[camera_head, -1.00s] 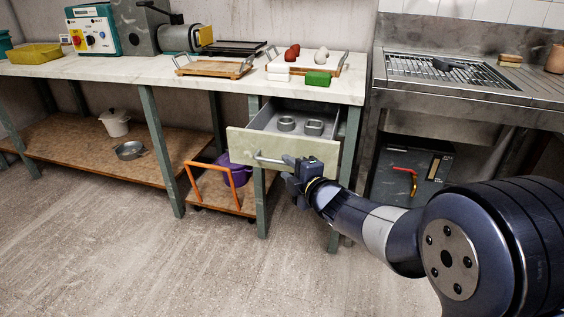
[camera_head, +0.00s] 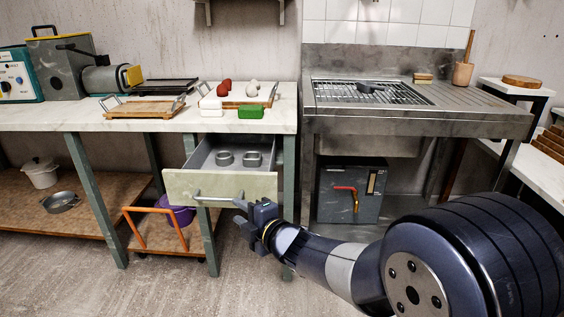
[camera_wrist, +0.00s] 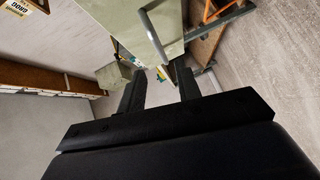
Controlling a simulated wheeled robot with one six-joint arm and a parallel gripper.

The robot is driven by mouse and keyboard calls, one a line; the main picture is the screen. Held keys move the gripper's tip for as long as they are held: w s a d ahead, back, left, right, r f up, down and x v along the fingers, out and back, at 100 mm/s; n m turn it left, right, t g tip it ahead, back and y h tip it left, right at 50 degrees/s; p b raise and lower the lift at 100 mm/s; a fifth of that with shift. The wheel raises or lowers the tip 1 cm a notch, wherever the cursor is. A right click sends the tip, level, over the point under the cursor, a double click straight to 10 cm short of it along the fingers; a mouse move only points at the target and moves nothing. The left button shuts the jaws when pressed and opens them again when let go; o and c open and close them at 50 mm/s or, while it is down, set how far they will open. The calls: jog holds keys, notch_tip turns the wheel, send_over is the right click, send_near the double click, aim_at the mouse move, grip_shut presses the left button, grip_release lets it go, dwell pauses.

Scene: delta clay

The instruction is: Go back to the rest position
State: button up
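My gripper (camera_head: 246,213) is in front of the open drawer (camera_head: 245,187), near the right end of its handle (camera_head: 214,198). In the wrist view, the two black fingers of my gripper (camera_wrist: 160,88) are spread apart with nothing held between them. The drawer's pale front (camera_wrist: 125,18) and its metal handle (camera_wrist: 155,36) lie beyond the fingertips there, apart from them. The drawer stands pulled out under the worktop, with two grey ring-shaped items inside, a round one (camera_head: 224,158) and a squarer one (camera_head: 252,159).
The worktop (camera_head: 180,124) holds a wooden tray (camera_head: 145,108), a green block (camera_head: 251,112) and machines. A metal sink unit (camera_head: 420,122) stands right, with a dark cabinet (camera_head: 349,190) below. An orange-framed cart (camera_head: 155,232) stands under the worktop. The floor (camera_head: 190,290) in front is open.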

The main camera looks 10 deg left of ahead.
aim_at(222, 201)
jog(key=b+x, duration=0.1)
jog(key=x, duration=0.8)
jog(key=shift+w+a+f+b, duration=0.1)
jog(key=shift+w+a+b, duration=0.15)
jog(key=shift+a+b, duration=0.1)
jog(key=shift+w, duration=0.4)
